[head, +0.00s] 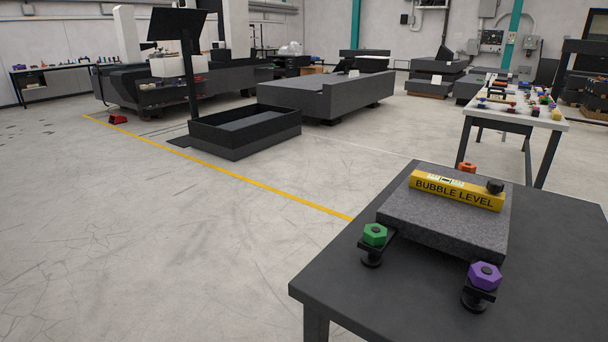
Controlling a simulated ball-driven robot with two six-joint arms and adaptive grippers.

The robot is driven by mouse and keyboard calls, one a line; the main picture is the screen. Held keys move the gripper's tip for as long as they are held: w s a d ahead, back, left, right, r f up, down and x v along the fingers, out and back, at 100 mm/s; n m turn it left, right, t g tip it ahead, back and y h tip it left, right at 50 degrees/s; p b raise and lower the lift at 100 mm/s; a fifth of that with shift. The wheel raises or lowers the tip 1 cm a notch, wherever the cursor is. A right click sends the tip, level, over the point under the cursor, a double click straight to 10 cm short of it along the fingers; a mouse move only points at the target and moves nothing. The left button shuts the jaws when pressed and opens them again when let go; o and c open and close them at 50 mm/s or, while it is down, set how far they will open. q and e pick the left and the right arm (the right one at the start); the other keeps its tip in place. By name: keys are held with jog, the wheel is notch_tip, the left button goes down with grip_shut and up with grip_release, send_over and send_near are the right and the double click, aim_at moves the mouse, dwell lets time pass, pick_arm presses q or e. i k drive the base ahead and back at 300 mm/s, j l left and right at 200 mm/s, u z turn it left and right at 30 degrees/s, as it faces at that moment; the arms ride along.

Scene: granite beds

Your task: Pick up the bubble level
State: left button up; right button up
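The yellow bubble level (456,191) lies on a grey granite plate (440,223), near the plate's far side. It carries the black words BUBBLE LEVEL and a small vial window on top. A black knob (495,186) stands at its right end. The plate rests on a dark table (345,270) at the lower right of the head view. Neither of my grippers shows in this view.
A white-topped table (515,107) with many small parts stands behind. Open floor (190,240) lies to the left, crossed by a yellow line (240,177).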

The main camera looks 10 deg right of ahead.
aim_at(466, 193)
jog(key=z, duration=1.3)
jog(key=i+l+u, duration=0.1)
jog(key=l+u, duration=0.6)
jog(key=u, duration=0.2)
jog(key=l+u, duration=0.45)
jog(key=j, duration=0.1)
